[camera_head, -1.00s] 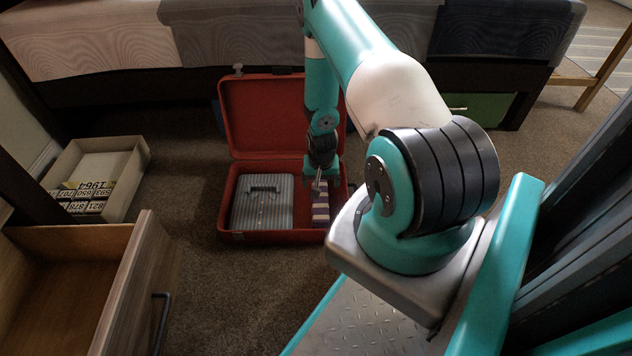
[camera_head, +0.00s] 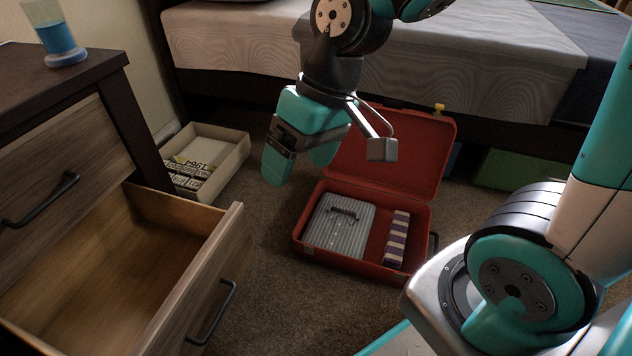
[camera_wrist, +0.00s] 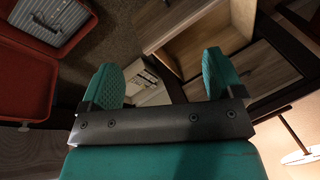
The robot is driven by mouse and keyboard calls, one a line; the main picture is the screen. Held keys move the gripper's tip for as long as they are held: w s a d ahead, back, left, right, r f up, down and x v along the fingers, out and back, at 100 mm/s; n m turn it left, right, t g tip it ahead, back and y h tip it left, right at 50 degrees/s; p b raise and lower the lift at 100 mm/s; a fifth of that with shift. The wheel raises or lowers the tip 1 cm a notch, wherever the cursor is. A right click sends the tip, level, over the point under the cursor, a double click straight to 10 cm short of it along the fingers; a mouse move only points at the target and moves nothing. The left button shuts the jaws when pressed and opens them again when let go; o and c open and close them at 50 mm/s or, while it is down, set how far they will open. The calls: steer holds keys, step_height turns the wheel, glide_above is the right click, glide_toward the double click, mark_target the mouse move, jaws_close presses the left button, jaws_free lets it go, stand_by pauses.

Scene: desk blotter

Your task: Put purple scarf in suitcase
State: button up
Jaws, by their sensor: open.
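The purple scarf (camera_head: 397,238), folded with purple and pale stripes, lies inside the right side of the open red suitcase (camera_head: 365,267). The suitcase stands on the carpet with its lid raised at the back, and it also shows at the left of the wrist view (camera_wrist: 22,88). My gripper (camera_head: 298,164) is open and empty, in the air to the upper left of the suitcase and apart from the scarf. Its two teal fingers show spread in the wrist view (camera_wrist: 162,76). The scarf is not seen in the wrist view.
A grey ribbed case (camera_head: 340,226) fills the suitcase's left side. An open wooden drawer (camera_head: 215,262) juts out at the left, looking empty. A pale box (camera_head: 232,160) with printed items stands behind it. A bed (camera_head: 240,50) is at the back. Carpet between drawer and suitcase is clear.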

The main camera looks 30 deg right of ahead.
steer(key=s+a+r+n, duration=0.3)
steer(key=s, duration=0.5)
steer(key=shift+s+r+n+g, duration=0.25)
steer(key=shift+s+n+g, duration=0.05)
steer(key=shift+s+g, duration=0.1)
steer(key=shift+w, duration=0.1)
stand_by(0.4)
